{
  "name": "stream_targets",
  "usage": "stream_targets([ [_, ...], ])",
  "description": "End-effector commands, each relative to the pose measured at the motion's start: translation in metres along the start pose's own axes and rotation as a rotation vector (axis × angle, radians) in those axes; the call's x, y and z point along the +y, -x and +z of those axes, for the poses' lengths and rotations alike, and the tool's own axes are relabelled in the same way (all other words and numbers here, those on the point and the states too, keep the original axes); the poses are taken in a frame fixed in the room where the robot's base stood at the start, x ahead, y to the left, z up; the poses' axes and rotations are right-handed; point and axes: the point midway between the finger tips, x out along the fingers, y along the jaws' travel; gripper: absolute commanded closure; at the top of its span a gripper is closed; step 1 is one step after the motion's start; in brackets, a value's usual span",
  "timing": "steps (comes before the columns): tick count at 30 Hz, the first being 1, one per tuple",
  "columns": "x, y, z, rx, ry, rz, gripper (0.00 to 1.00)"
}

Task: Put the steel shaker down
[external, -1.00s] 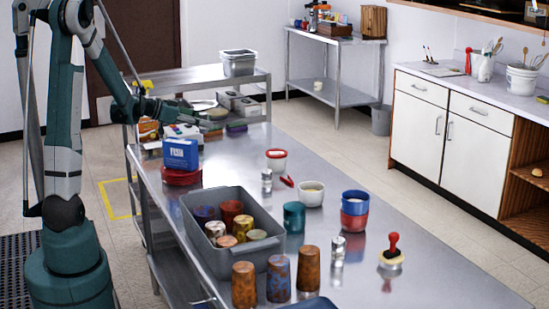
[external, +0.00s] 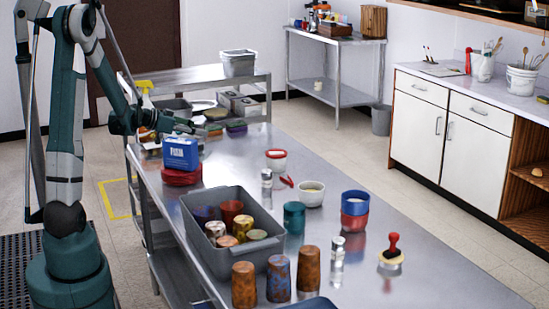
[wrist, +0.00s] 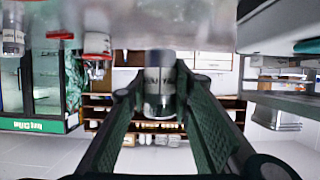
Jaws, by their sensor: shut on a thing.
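My gripper (wrist: 158,95) is shut on a steel shaker (wrist: 159,80), a small silvery cylinder with a dark band of lettering, in the middle of the wrist view. That view is upside down, with the steel table (wrist: 210,25) along its top. In the external view my gripper (external: 202,131) is over the far left end of the table, and I cannot make out the held shaker there. Whether the shaker touches the table is not clear. Two similar shakers stand on the table, one near the middle (external: 266,183) and one nearer the front (external: 337,250).
A blue box (external: 181,153) on a red stack (external: 181,177) stands close to my gripper. A grey bin (external: 205,260) of cups, a red-lidded tub (external: 276,160), a white bowl (external: 311,194) and several cups stand nearer. The table's right side has free room.

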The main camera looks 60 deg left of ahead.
Motion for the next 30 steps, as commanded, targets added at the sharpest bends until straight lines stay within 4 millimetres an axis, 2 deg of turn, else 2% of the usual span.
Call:
stream_targets([
  [3, 0.0, -0.007, 0.017, 0.0, 0.0, 0.0, 0.9],
  [6, 0.0, -0.01, 0.024, 0.0, 0.0, 0.0, 0.9],
  [20, 0.0, -0.012, 0.029, 0.0, 0.0, 0.001, 0.9],
  [30, 0.0, -0.025, 0.059, 0.0, 0.0, 0.0, 0.9],
])
